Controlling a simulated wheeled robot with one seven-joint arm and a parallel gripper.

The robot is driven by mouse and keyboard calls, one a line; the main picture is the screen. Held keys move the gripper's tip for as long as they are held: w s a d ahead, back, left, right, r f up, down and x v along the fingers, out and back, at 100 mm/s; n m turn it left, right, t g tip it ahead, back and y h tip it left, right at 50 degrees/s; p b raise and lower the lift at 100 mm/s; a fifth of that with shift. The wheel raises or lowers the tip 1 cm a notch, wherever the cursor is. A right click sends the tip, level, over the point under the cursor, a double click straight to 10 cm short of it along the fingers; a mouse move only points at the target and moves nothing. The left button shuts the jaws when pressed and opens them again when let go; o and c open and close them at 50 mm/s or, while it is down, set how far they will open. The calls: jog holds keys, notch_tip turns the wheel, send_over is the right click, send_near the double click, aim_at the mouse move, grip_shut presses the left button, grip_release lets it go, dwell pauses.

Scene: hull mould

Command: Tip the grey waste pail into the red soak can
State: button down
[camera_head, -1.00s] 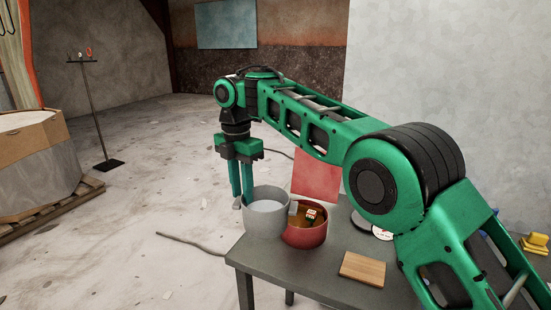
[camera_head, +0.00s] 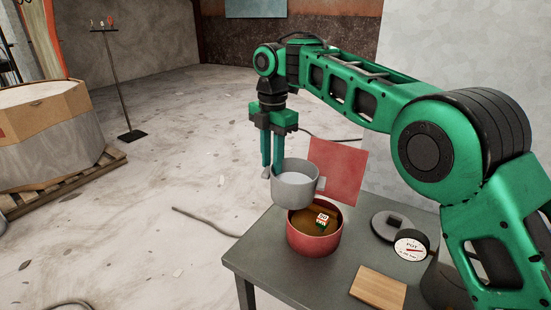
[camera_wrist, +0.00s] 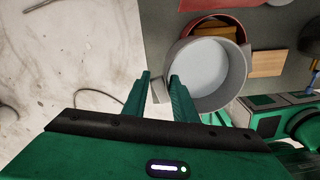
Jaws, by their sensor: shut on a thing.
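The grey waste pail (camera_head: 296,198) is upright, held in the air just above the back left of the red soak can in the head view. It holds pale grey contents, and also shows in the wrist view (camera_wrist: 236,82). The pail hides part of the can's back rim. My gripper (camera_head: 266,170) is at the pail's left side, shut on it; its fingers also show in the wrist view (camera_wrist: 160,80). The exact grip point is unclear.
A red square panel (camera_head: 338,168) stands up behind the can. On the grey table (camera_head: 265,255) are a dark round disc (camera_head: 386,229), a white-faced dial (camera_head: 411,246) and a wooden board (camera_head: 378,287). Open floor lies left of the table.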

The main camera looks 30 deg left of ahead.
jog(key=shift+d+f+g+y, duration=0.15)
jog(key=shift+d+f+y, duration=0.2)
jog(key=shift+f+y, duration=0.4)
jog(key=shift+d+f+g+y, duration=0.15)
jog(key=shift+d+f+y, duration=0.15)
jog(key=shift+f+y, duration=0.4)
jog(key=shift+r+y, duration=0.25)
jog(key=shift+d+r, duration=0.1)
jog(key=shift+r, duration=0.05)
jog(key=shift+w+d+r+y, duration=0.1)
jog(key=shift+d+r+y, duration=0.15)
jog(key=shift+r+y, duration=0.25)
jog(key=shift+d+y, duration=0.1)
jog(key=shift+y, duration=0.2)
jog(key=shift+w+d+r+g+y, duration=0.1)
jog(key=shift+d+r+g+y, duration=0.2)
jog(key=shift+d+r+y, duration=0.4)
jog(key=w+d+r+g+y, duration=0.1)
jog(key=d+r+y, duration=0.2)
jog(key=d+y, duration=0.2)
jog(key=shift+r+y, duration=0.2)
jog(key=shift+y, duration=0.2)
dwell(0.8)
